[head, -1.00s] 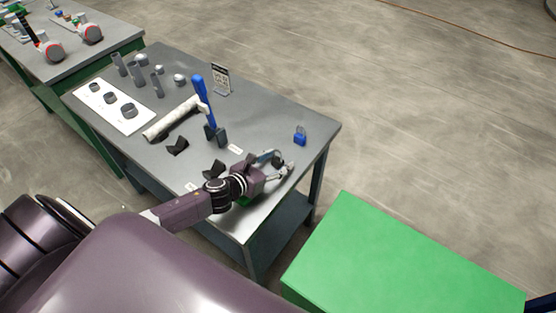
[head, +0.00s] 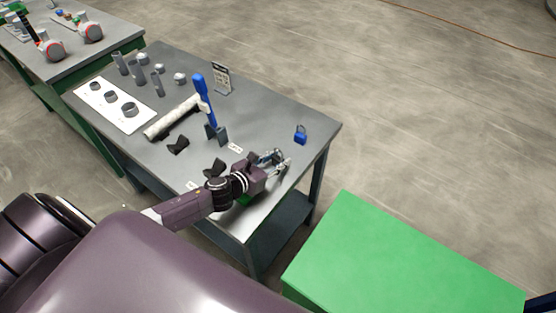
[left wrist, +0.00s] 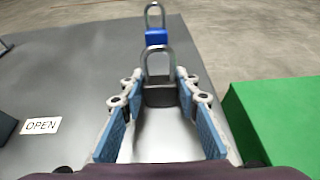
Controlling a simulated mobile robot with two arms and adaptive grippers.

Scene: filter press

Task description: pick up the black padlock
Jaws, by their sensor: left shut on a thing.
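The black padlock (left wrist: 160,96) stands upright between the blue-padded fingers of my left gripper (left wrist: 160,92), its grey shackle upward. The fingers are shut on its body from both sides. In the head view my left gripper (head: 276,161) is over the right end of the grey table, and the padlock is mostly hidden by the fingers. I cannot tell whether the padlock touches the tabletop. My right gripper is not in view.
A blue padlock (head: 300,137) stands just beyond, near the table's (head: 260,108) right edge. A blue-handled valve (head: 203,92) on a white pipe and black V-blocks (head: 178,144) are to the left. A green box top (head: 400,255) is at the lower right.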

